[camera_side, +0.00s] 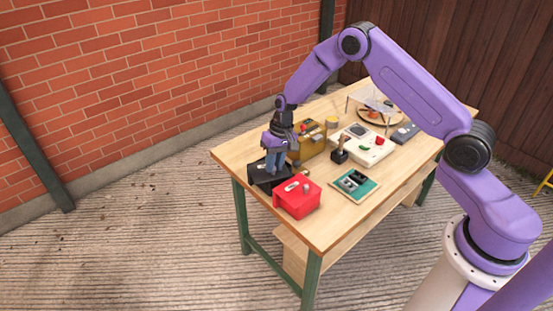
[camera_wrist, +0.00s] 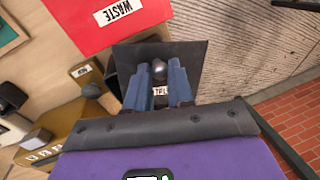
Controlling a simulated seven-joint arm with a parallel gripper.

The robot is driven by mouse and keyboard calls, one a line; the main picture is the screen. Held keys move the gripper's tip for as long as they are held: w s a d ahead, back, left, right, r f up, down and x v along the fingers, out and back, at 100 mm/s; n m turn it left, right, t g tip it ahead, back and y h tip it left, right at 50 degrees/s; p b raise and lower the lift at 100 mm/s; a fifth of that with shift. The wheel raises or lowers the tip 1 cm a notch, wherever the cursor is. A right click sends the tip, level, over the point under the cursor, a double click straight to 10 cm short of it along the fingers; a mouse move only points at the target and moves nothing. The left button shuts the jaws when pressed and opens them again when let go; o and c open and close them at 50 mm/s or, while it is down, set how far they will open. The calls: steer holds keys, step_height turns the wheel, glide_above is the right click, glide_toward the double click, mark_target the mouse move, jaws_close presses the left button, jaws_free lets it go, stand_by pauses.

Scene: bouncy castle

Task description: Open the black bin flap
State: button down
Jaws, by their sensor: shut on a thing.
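The black bin (camera_side: 258,179) stands on the left part of the table, beside the red bin. My gripper (camera_side: 273,168) points down at it, with its blue fingers at the bin's top. In the wrist view, the black flap (camera_wrist: 190,53) is a flat dark panel with a round metallic knob (camera_wrist: 158,67) and a partly covered white label. My gripper (camera_wrist: 159,78) is shut on the knob, with one finger on each side. The fingers hide part of the flap. I cannot tell how far the flap is tilted.
The red bin (camera_side: 299,198), labelled WASTE in the wrist view (camera_wrist: 95,22), stands close to the black bin. A brown-yellow box (camera_side: 309,144) is on its other side. A green board (camera_side: 356,186) and a white console (camera_side: 366,150) lie further right. The table's edge is close.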

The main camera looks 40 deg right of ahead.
mark_target(260, 182)
steer(key=a+m, duration=0.2)
steer(key=shift+s+a+m+t, duration=0.15)
steer(key=shift+s+m+t, duration=0.15)
steer(key=shift+m, duration=0.1)
steer(key=a+m, duration=0.2)
steer(key=m, duration=0.1)
steer(key=shift+a+m+t+h, duration=0.3)
steer(key=shift+a, duration=0.1)
steer(key=a+m, duration=0.2)
steer(key=m, duration=0.1)
steer(key=shift+w+a, duration=0.2)
steer(key=shift+w, duration=0.2)
steer(key=shift+w+a+r+m+t+h, duration=0.1)
steer(key=shift+w+a+m+h, duration=0.15)
steer(key=shift+m, duration=0.25)
steer(key=shift+w+a+f+m+t+h, duration=0.15)
steer(key=shift+a+m, duration=0.15)
steer(key=shift+m, duration=0.2)
steer(key=shift+w+a+r+m+t+h, duration=0.1)
steer(key=shift+w+a+r+m, duration=0.15)
steer(key=shift+m, duration=0.25)
steer(key=shift+f, duration=0.1)
steer(key=c, duration=1)
jaws_free()
steer(key=shift+s, duration=0.1)
